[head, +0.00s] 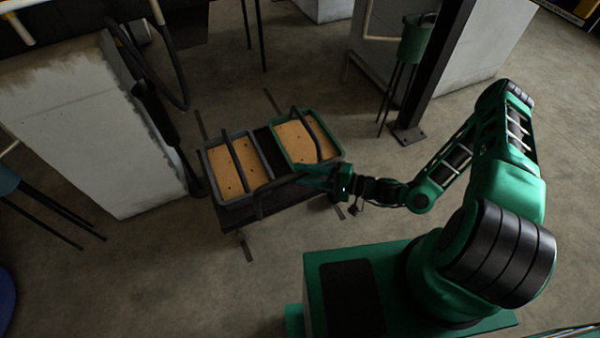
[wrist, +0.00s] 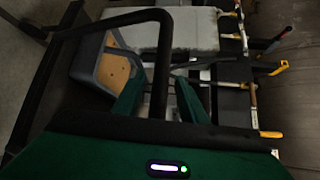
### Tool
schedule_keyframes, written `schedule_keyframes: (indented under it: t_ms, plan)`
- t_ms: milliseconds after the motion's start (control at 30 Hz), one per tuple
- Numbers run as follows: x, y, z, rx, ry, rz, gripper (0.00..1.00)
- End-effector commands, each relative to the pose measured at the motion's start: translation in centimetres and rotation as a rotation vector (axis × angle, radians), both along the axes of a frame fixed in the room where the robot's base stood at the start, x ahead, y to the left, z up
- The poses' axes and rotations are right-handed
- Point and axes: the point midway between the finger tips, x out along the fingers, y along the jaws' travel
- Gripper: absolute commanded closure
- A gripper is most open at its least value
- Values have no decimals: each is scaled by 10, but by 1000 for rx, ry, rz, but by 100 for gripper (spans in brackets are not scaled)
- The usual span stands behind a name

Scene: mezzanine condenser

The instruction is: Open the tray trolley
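The tray trolley (head: 285,201) is a low dark frame on the floor, left of my arm. It carries a grey tray (head: 215,192) and a green tray (head: 335,154), both with tan, dotted bottoms and dark bars across them. My gripper (head: 312,175) is at the trolley's front right, by the near edge of the green tray. In the wrist view its green fingers (wrist: 160,100) are apart, with a black handle bar (wrist: 160,62) showing between them. I see no clear contact with the bar. The grey tray also shows in the wrist view (wrist: 90,62).
A pale concrete block (head: 95,130) stands left of the trolley, with dark hoses (head: 150,75) beside it. A dark post (head: 432,75) and a green container on thin legs (head: 417,42) stand behind my arm. The floor in front of the trolley is clear.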

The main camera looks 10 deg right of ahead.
Motion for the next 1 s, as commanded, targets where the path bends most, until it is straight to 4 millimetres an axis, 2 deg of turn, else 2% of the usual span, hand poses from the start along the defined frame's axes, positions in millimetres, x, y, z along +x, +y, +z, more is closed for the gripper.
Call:
schedule_keyframes:
  t_ms: [300, 500, 1000]
  plan:
    - [-24, -54, 8, -3, 1, -4, 61]
    - [-35, -76, 11, -3, 2, -2, 61]
    - [-39, -82, 12, 0, 2, 1, 61]
